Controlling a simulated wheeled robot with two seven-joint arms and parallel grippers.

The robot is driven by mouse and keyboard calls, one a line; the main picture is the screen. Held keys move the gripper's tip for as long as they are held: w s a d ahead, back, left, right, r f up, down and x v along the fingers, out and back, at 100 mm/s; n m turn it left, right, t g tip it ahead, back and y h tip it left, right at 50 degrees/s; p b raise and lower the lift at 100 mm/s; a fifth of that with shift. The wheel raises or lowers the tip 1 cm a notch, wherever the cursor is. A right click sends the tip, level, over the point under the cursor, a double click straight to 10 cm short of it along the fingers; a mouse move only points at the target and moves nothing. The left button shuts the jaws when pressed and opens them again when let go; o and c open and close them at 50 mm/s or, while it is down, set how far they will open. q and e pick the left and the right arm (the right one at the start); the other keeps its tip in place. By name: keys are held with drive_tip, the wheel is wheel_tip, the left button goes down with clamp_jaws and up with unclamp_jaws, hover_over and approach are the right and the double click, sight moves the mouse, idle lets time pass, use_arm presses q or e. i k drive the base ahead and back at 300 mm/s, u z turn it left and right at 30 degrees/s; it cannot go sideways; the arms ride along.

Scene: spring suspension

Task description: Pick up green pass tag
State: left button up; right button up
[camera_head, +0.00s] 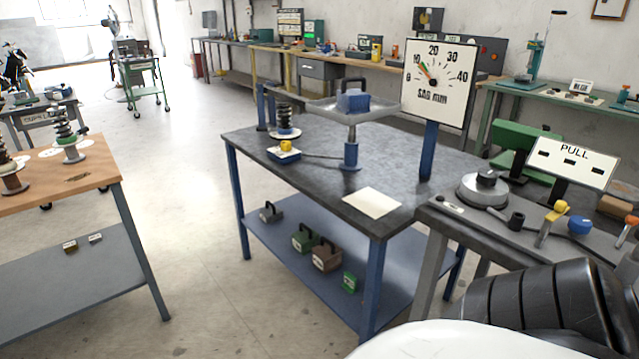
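A small green tag (349,282) with a pale marking stands on the blue lower shelf (285,245) of the middle table, near its front right. It looks like the green pass tag, but its text is too small to read. Neither of my grippers shows in this view. A dark ribbed part and a white part at the bottom right look like my own body.
Brown (326,257), green (305,238) and grey (270,212) handled weights share the shelf. The dark tabletop (250,140) overhangs it. A blue table leg (371,285) stands just right of the tag. Open floor (200,250) lies left of the table.

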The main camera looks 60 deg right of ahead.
sight(349, 285)
drive_tip(key=z, duration=0.2)
drive_tip(key=i, duration=2.35)
drive_tip(key=z, duration=1.8)
drive_tip(key=i, duration=1.25)
drive_tip(key=z, duration=1.2)
